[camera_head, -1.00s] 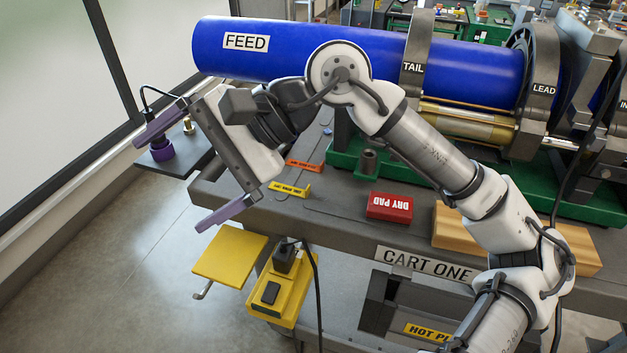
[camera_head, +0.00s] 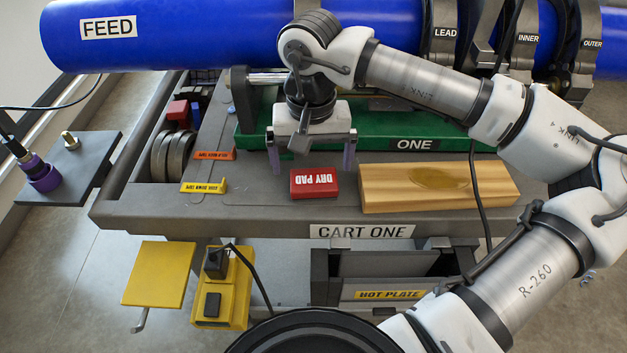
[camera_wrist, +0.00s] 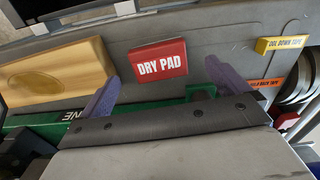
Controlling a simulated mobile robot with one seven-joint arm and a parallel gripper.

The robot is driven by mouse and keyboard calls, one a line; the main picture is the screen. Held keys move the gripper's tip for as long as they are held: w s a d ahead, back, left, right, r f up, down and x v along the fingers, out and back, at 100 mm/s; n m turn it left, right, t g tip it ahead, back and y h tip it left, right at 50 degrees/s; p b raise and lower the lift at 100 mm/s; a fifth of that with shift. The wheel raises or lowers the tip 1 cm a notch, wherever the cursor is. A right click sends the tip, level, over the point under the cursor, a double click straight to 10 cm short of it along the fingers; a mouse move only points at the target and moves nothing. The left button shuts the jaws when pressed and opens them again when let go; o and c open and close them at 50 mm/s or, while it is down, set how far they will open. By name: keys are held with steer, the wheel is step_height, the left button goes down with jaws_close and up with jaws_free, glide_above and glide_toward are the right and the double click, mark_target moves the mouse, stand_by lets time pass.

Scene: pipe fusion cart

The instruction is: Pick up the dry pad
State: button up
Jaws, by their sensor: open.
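The dry pad (camera_head: 315,184) is a small red block with white lettering, lying flat on the grey cart top near its front edge. It also shows in the wrist view (camera_wrist: 158,62), beyond my fingertips and between their lines. My gripper (camera_head: 312,168) points down just behind the pad, with its two purple fingers spread wide. In the wrist view the fingers (camera_wrist: 162,80) are apart with nothing between them, and the pad looks uncovered. I cannot tell the exact height of the fingertips above the cart top.
A wooden block (camera_head: 440,187) lies close to the pad's right. Yellow (camera_head: 204,187) and orange (camera_head: 214,155) labelled holders are to the left. The green base (camera_head: 350,137) and blue pipe (camera_head: 190,38) stand behind.

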mark_target(314, 186)
steer(key=shift+s+d+f+p, duration=0.1)
steer(key=shift+f+p, duration=0.3)
steer(key=shift+f, duration=1.15)
steer(key=shift+s+d+f+p, duration=0.1)
steer(key=shift+f+p, duration=0.25)
steer(key=shift+f, duration=1.2)
steer(key=shift+c, duration=0.4)
steer(key=c, duration=0.8)
steer(key=shift+r, duration=0.15)
step_height(314, 186, up, 20)
steer(key=shift+f+b, duration=0.1)
steer(key=shift+b, duration=0.75)
